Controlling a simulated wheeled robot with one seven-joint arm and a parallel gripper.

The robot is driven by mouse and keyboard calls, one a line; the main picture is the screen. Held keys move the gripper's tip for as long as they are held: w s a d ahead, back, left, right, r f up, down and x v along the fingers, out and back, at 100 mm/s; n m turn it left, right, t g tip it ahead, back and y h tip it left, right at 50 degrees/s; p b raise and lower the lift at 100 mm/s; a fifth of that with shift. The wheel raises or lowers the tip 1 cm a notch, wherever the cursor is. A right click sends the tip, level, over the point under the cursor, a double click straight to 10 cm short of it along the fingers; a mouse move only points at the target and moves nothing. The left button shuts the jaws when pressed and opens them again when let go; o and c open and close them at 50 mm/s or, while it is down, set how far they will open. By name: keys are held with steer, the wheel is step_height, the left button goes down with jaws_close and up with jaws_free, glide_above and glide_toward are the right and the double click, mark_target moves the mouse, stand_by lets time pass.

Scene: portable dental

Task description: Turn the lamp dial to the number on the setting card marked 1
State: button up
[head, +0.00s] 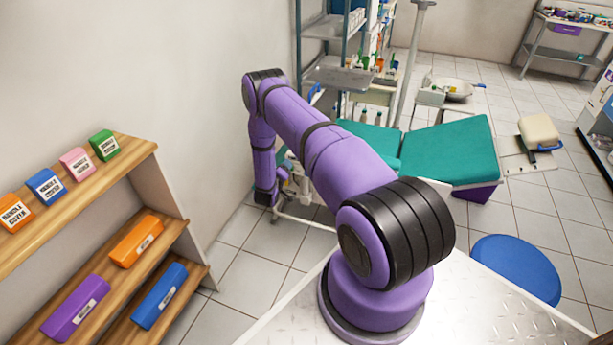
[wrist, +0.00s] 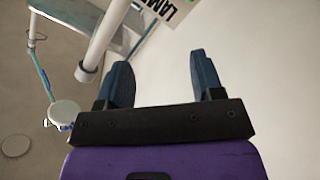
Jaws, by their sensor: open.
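My gripper (wrist: 159,65) is open in the wrist view, with two dark blue fingers apart and nothing between them. Beyond the fingertips is a plain pale surface. A white sign (wrist: 181,9) with black letters starting "LAM" is cut off by the top edge of the wrist view, just ahead of the fingers. I cannot make out the lamp dial or the setting card marked 1 in either view. In the head view my purple arm bends down beside the wall, and its far end is too small to show the fingers clearly.
A thick white pole (wrist: 104,38) stands left of the fingers. A wooden shelf (head: 128,155) with labelled coloured boxes stands at left. A teal dental chair (head: 450,150), a metal rack (head: 325,28) and a blue round stool (head: 517,268) stand around. Tiled floor is open at right.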

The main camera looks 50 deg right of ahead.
steer(key=s+f+g+h, duration=0.1)
steer(key=s+f+h, duration=0.1)
steer(key=s+f, duration=0.6)
steer(key=x, duration=1.1)
steer(key=shift+n, duration=0.4)
steer(key=shift+r, duration=0.15)
steer(key=shift+c, duration=0.4)
steer(key=c, duration=0.8)
steer(key=shift+c, duration=0.2)
